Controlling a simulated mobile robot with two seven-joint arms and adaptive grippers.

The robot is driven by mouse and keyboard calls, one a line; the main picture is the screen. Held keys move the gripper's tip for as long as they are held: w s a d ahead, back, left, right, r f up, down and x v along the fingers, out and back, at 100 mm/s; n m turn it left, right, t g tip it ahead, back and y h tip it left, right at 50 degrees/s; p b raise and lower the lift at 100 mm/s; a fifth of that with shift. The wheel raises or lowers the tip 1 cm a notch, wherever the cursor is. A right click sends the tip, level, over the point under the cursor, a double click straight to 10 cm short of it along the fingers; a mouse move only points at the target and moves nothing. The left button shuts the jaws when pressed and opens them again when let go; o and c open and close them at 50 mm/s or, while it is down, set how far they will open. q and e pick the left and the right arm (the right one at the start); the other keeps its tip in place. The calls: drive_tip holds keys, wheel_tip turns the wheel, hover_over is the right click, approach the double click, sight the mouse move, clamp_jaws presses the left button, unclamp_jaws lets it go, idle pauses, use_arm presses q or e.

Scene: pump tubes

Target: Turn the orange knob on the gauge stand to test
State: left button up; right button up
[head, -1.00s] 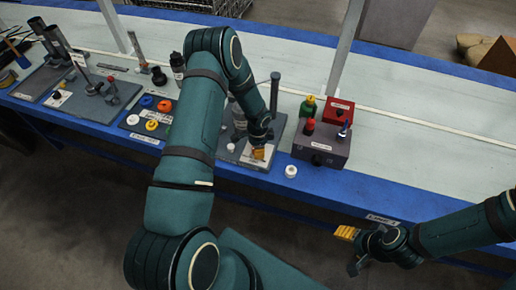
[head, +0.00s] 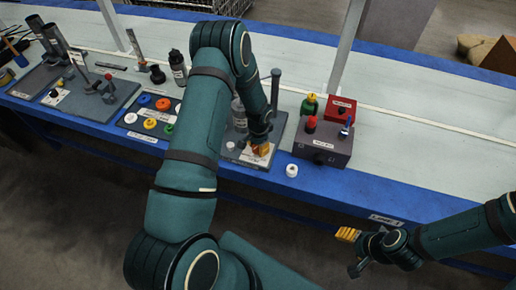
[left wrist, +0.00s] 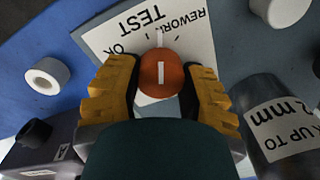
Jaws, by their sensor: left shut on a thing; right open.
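The gauge stand (head: 280,122) is a grey plate with a dark post in the middle of the bench. The knob's white line runs up the picture, roughly toward a tick near the word TEST on the white label (left wrist: 188,52). OK and REWORK also show. My right gripper (head: 352,250) is open and empty, off the bench's front edge.
A white ring (head: 291,170) lies right of the stand; it also shows in the left wrist view (left wrist: 47,77). A dark box (head: 323,145) with red and blue tops stands further right. A tray of coloured rings (head: 150,116) lies to the left.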

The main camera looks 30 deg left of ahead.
use_arm(q)
drive_tip(key=shift+n+b, duration=0.5)
drive_tip(key=shift+n, duration=1.7)
drive_tip(key=o, duration=1.2)
drive_tip(key=shift+r, duration=0.1)
wheel_tip(320, 180, up, 12)
drive_tip(key=shift+d+f, duration=0.15)
